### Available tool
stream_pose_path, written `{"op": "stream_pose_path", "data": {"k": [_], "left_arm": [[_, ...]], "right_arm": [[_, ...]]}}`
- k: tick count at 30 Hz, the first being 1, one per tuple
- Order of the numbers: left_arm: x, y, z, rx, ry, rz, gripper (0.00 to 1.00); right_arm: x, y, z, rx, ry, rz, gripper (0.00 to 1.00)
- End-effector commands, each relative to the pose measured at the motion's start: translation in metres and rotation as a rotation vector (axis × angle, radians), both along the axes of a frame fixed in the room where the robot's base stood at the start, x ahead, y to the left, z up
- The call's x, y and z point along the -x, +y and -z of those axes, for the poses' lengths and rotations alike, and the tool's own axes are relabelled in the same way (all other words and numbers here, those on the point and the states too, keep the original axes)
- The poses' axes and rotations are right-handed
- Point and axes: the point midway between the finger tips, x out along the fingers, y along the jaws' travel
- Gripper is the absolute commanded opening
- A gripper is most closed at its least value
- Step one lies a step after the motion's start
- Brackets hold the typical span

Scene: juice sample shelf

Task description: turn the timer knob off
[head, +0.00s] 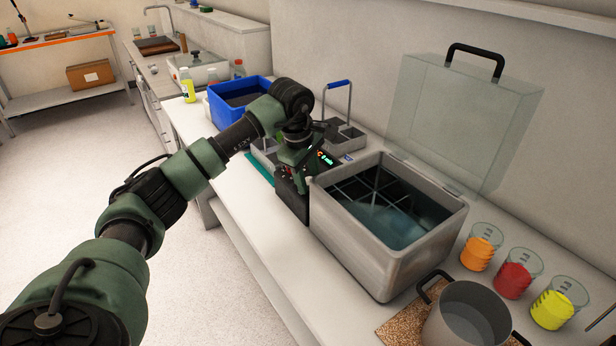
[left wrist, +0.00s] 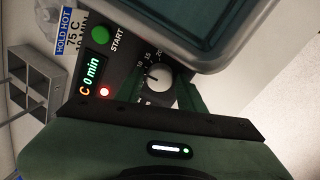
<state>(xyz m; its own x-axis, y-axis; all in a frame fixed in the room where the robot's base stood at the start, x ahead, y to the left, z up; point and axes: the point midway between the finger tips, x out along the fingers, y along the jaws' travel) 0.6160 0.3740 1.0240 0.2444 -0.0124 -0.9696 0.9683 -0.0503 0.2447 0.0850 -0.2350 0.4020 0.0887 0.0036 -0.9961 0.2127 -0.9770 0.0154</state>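The timer knob (left wrist: 158,77) is a round grey dial with a light pointer mark, on the dark control panel (left wrist: 124,62) of the grey water bath (head: 360,250). Scale numbers show around it. My left gripper (left wrist: 160,92) is at the panel, its green fingers on either side of the knob and apart; contact cannot be made out. In the head view my left gripper (head: 293,182) hides the knob. The display (left wrist: 92,74) reads "0 min", and a red light (left wrist: 104,91) is lit beside it. A green START button (left wrist: 100,34) is above. My right gripper is not in view.
The bath's clear lid (head: 455,120) stands open. Orange (head: 480,250), red (head: 514,275) and yellow (head: 555,305) beakers and a pot (head: 468,318) stand at the right. A blue tub (head: 238,98) and a grey caddy (head: 345,135) are behind my arm.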

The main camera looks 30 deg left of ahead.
Motion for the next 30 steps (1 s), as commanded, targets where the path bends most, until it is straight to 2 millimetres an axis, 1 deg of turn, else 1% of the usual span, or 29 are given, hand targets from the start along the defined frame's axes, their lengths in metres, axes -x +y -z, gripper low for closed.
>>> {"op": "stream_pose_path", "data": {"k": [1, 2, 3, 4, 11, 17, 23, 30], "left_arm": [[0.0, 0.0, -0.0002, 0.0, 0.0, 0.0, 0.22], [0.0, 0.0, -0.0002, 0.0, 0.0, 0.0, 0.13], [0.0, 0.0, -0.0002, 0.0, 0.0, 0.0, 0.02], [0.0, 0.0, -0.0002, 0.0, 0.0, 0.0, 0.0], [0.0, 0.0, -0.0005, 0.003, 0.001, -0.013, 0.0], [-0.0003, 0.0001, -0.0012, 0.021, 0.008, -0.081, 0.0], [-0.0008, 0.0006, -0.0017, 0.054, 0.021, -0.219, 0.0], [-0.0011, 0.0006, -0.002, 0.108, 0.044, -0.436, 0.0]], "right_arm": [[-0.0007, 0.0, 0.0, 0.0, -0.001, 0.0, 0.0], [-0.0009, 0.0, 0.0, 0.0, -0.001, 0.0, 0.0], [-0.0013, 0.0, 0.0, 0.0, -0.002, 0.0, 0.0], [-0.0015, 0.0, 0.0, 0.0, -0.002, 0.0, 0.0], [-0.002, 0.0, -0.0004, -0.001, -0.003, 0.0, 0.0], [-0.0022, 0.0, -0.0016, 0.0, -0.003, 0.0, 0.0], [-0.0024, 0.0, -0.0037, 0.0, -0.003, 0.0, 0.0], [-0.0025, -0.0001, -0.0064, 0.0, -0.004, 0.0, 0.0]]}}
